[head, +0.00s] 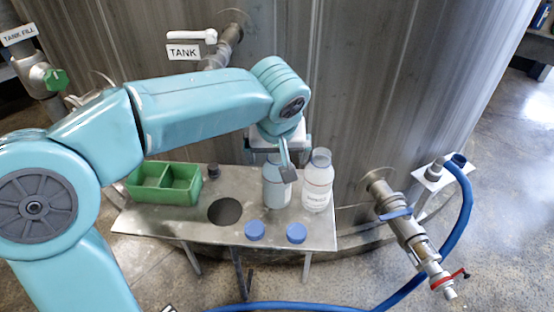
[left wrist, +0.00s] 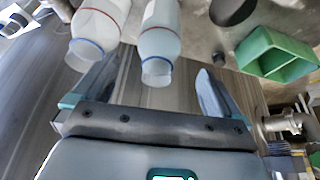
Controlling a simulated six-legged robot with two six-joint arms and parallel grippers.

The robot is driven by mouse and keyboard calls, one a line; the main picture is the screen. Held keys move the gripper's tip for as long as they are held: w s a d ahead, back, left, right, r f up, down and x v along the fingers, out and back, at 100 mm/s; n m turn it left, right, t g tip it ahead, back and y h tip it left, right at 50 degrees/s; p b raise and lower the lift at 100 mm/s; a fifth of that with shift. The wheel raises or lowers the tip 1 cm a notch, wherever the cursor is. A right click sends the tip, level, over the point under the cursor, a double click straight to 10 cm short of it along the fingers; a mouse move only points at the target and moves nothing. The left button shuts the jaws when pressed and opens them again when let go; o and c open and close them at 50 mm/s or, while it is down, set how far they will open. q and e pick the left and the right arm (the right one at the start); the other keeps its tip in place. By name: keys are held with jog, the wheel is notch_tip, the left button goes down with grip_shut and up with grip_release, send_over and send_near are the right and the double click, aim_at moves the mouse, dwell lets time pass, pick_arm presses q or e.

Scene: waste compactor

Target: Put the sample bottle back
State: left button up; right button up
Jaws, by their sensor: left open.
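Two clear, open-topped bottles stand upright side by side on the metal shelf (head: 185,217). The left bottle (head: 275,190) is partly hidden by my left gripper (head: 285,168); the right bottle (head: 317,188) has a printed label. My left gripper is above and behind the left bottle, with one finger showing in front of its upper part. In the left wrist view the fingers are apart, with the blue-ringed bottle (left wrist: 160,42) between their lines. The other bottle (left wrist: 100,22) is near the left finger. Contact cannot be told. My right gripper is not in view.
Two blue caps (head: 254,230) (head: 296,233) lie at the shelf's front. The tank (head: 350,90) rises behind; a valve pipe (head: 405,230) juts out right.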

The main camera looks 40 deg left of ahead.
pick_arm(q)
jog(key=v, duration=0.3)
dwell(0.6)
